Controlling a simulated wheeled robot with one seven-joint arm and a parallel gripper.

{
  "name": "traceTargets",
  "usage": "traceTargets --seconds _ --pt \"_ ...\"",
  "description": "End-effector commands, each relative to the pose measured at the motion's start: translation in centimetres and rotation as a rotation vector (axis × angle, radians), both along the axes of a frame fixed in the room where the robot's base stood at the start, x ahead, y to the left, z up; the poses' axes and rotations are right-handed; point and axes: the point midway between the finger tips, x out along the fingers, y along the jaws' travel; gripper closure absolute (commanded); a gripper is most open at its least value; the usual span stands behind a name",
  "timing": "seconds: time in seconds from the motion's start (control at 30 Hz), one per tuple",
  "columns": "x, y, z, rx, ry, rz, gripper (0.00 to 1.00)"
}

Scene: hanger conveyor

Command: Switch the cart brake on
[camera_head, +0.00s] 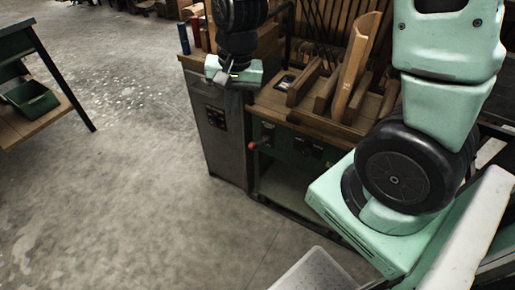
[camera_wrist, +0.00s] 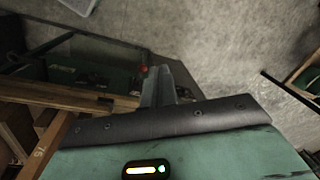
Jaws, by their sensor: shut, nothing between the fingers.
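A red knob (camera_head: 252,145), which looks like the brake handle, sticks out at the left end of the dark green cart (camera_head: 310,152). The cart carries wooden racks and boards. My gripper (camera_head: 221,77) is above and left of the knob, over the top of a grey cabinet, apart from the knob. In the wrist view its fingers (camera_wrist: 160,88) are shut and empty, and the red knob (camera_wrist: 144,68) shows just beyond them to the left. I cannot tell the brake's setting.
The grey cabinet (camera_head: 218,135) stands against the cart's left side, with blue and red cylinders (camera_head: 184,39) behind. A table with a green bin (camera_head: 30,98) is at far left. Concrete floor (camera_head: 130,180) in front is clear. A pale perforated tray (camera_head: 315,272) is at the bottom.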

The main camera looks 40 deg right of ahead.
Motion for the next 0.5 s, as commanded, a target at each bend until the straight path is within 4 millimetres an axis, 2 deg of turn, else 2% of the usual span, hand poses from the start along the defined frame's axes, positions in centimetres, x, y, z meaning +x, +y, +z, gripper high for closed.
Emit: traceTargets --seconds 0.03,0.1,0.2,0.33,0.5 --pt "1.6 -3.6 -4.0 -0.003 0.005 -0.179 1.00" --pt "3.0 -7.6 -6.4 -0.009 -0.001 -0.383 1.00" --pt "3.9 -12.0 -8.6 -0.019 -0.013 -0.586 1.00" --pt "4.2 -14.6 -9.7 -0.027 -0.020 -0.705 1.00" --pt "4.3 -14.9 -9.5 -0.028 -0.022 -0.719 1.00"
